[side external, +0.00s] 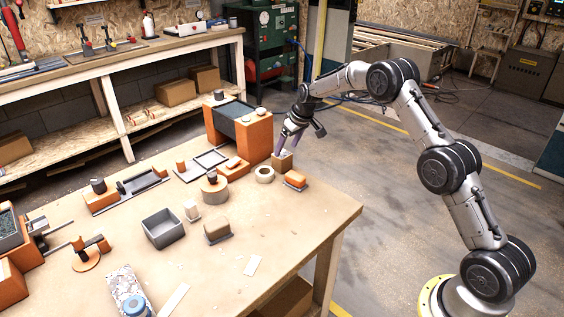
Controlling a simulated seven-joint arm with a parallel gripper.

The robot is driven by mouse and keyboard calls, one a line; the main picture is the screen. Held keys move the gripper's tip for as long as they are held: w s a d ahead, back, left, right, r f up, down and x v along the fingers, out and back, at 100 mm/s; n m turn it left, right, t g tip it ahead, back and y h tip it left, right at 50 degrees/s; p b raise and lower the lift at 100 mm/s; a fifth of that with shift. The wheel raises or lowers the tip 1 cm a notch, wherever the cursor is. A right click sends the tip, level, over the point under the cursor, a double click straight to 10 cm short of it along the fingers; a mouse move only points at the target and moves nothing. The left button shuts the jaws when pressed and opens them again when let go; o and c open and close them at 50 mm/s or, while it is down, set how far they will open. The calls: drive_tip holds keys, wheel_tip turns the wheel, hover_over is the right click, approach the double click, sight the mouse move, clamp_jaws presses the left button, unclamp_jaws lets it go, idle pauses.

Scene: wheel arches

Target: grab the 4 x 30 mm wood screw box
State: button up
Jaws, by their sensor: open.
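My gripper (280,151) is at the far right part of the workbench, pointing down and to the left, with its fingers open. A small brown box (284,164) stands directly below the fingertips, close to them. I cannot tell whether the fingers touch it or straddle it. No label can be read at this size, so I cannot confirm that this is the 4 x 30 mm wood screw box. An orange block-like item (295,180) on a dark base lies just in front of the brown box.
A tape roll (264,174) lies left of the brown box. A large orange and dark block (238,130) stands behind it. A grey open bin (163,229), a tan block (217,229) and several fixtures occupy the workbench (310,220). Its right front area is mostly clear.

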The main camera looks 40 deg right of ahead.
sight(283, 154)
drive_tip(key=shift+x, duration=3.1)
drive_tip(key=shift+w, duration=0.1)
drive_tip(key=shift+c, duration=0.3)
drive_tip(key=c, duration=1.2)
drive_tip(key=shift+c, duration=0.4)
drive_tip(key=shift+r, duration=0.15)
